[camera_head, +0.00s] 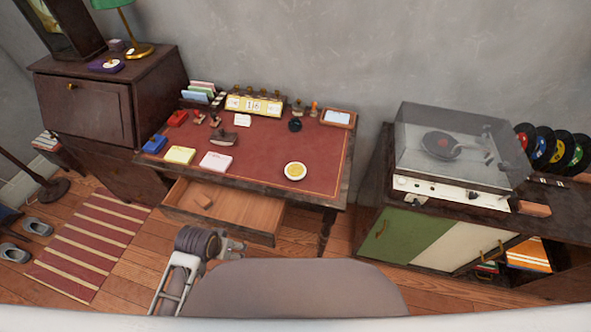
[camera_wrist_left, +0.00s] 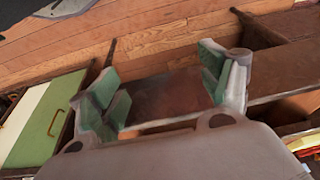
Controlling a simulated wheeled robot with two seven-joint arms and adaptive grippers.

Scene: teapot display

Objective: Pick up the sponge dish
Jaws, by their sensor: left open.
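The sponge dish (camera_head: 295,171) is a small round white dish with a yellow top. It sits on the red desk top (camera_head: 265,155), right of the middle and near the front edge. My left gripper (camera_head: 232,248) is low in front of the desk, beside the open drawer, apart from the dish and to its lower left. In the left wrist view its two green-padded fingers (camera_wrist_left: 165,88) are spread wide with nothing between them. The dish does not show in the left wrist view. My right gripper is not in view.
The open drawer (camera_head: 235,206) juts out from the desk front. Near the dish are white and yellow note pads (camera_head: 215,162), a rocker blotter (camera_head: 224,136) and a small black object (camera_head: 295,125). A cabinet (camera_head: 415,235) with a record player stands right. The desk around the dish is clear.

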